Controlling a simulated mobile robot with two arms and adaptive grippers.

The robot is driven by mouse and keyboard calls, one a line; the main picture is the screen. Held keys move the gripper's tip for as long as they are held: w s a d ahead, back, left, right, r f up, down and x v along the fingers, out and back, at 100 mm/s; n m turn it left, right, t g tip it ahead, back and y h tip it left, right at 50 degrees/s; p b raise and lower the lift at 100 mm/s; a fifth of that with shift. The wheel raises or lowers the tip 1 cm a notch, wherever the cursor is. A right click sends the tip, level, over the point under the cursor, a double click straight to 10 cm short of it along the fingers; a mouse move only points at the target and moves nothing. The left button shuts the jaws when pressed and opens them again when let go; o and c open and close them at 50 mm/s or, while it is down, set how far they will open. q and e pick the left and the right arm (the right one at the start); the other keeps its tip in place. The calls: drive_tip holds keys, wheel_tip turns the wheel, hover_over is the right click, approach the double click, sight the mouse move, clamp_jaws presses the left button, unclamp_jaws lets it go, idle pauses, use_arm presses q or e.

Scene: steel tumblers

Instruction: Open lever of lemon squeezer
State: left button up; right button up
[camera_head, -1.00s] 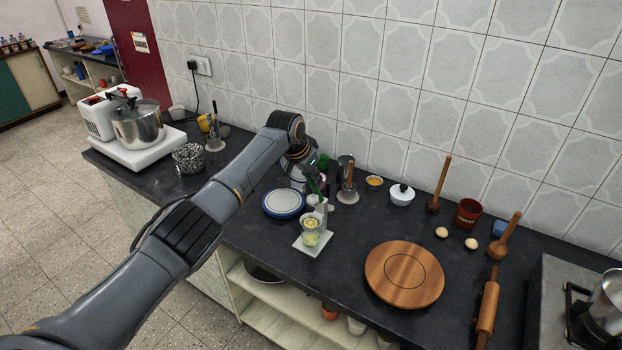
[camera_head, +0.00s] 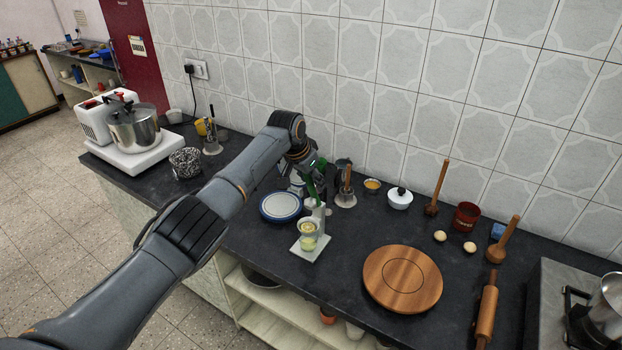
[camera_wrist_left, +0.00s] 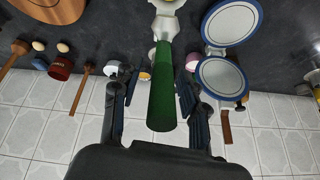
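The lemon squeezer stands on the dark counter, with a pale base plate (camera_head: 311,249), a yellowish cup (camera_head: 308,242) and a grey upright post (camera_head: 319,214). Its green lever (camera_head: 312,188) rises from the post toward my left gripper (camera_head: 308,170), which is partly hidden behind my arm in the head view. In the left wrist view, the lever's green handle (camera_wrist_left: 162,92) lies between the two spread fingers of my left gripper (camera_wrist_left: 157,108). The fingers straddle the handle, with a visible gap on the left; contact on the right is unclear. My right gripper is out of view.
A blue-rimmed plate (camera_head: 281,206) lies left of the squeezer. A wooden-handled tool (camera_head: 346,196) stands close behind it. A round wooden board (camera_head: 402,279) lies to the right. Bare counter lies between squeezer and board. The tiled wall (camera_head: 410,105) bounds the counter's back.

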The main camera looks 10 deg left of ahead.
use_arm(q)
drive_tip(key=shift+s+r, duration=0.1)
drive_tip(key=v, duration=1.1)
drive_tip(key=shift+r, duration=0.35)
drive_tip(key=shift+s, duration=0.1)
